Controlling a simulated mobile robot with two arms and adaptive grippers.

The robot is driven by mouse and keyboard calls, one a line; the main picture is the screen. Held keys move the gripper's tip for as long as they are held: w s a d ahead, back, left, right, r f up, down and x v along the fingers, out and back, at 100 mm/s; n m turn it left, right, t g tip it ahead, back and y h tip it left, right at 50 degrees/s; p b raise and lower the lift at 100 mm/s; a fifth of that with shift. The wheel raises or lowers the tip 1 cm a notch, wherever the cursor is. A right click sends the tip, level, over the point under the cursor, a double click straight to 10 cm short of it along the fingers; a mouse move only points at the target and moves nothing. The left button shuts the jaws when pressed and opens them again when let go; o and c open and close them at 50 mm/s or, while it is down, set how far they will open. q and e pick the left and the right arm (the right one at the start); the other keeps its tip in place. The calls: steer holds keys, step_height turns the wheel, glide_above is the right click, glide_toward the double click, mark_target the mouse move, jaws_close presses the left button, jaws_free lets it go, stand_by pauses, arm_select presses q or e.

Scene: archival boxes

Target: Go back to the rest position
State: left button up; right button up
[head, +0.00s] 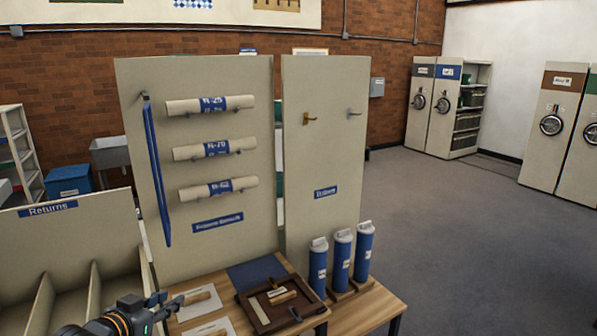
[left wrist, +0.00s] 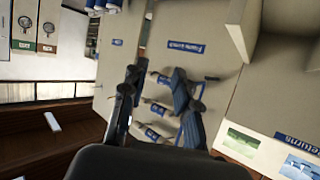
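My left gripper (head: 166,302) is low in the head view, beside the left edge of the wooden table (head: 368,309). In the left wrist view its two dark fingers (left wrist: 156,88) stand apart, with nothing held between them; the rolls seen there are on the panel beyond. My right gripper is in neither view.
A beige panel (head: 240,130) holds three labelled rolls (head: 182,107) and a hanging blue strip (head: 157,175). Three blue tubes (head: 341,262) and a dark wooden tray (head: 252,313) stand on the table. A Returns bin (head: 95,227) is at left. Open floor (head: 450,230) lies right.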

arm_select(q)
steer(key=s+d+f+g+y, duration=0.1)
steer(key=s+d+f+g, duration=0.4)
steer(key=s+f, duration=0.85)
steer(key=s+d+f+n+g+y, duration=0.1)
steer(key=s+d+f+g, duration=0.15)
steer(key=s, duration=0.75)
steer(key=s+d+f+g+y, duration=0.1)
steer(key=s+f+g, duration=0.15)
steer(key=s, duration=0.75)
step_height(320, 180, down, 29)
steer(key=b, duration=0.3)
steer(key=s+a+f+g+b, duration=0.1)
steer(key=s+a+f+g, duration=0.1)
steer(key=s+f, duration=1.6)
steer(key=shift+a+f+b, duration=0.35)
steer(key=shift+a+f, duration=0.15)
steer(key=shift+f, duration=0.1)
